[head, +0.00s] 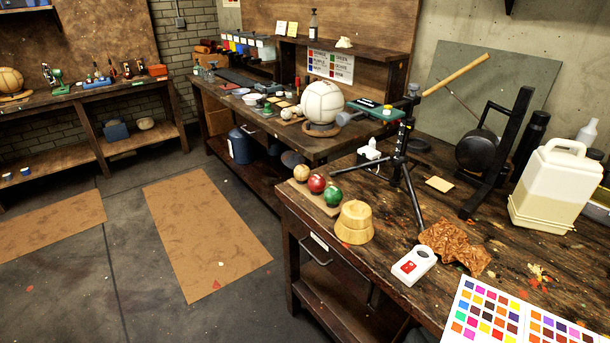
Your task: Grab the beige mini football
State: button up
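Three small balls sit in a row on a wooden board (318,200) at the near workbench's left edge: a beige one (301,173), a red one (317,183) and a green one (333,197). The beige ball is the farthest left and looks unobstructed. Whether it is the mini football is too small to tell. A much larger cream ball (322,102) rests on a ring stand on the bench behind, with small pale balls (287,113) beside it. My gripper is not in this view.
A turned wooden block (354,222) stands close in front of the board. A black tripod (404,158) stands to its right. A white device (413,264), brown leather (455,246) and colour chart (497,315) lie nearer. Floor left of the bench is open, with brown mats (206,235).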

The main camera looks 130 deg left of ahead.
aim_at(302, 173)
jog(key=u, duration=3.3)
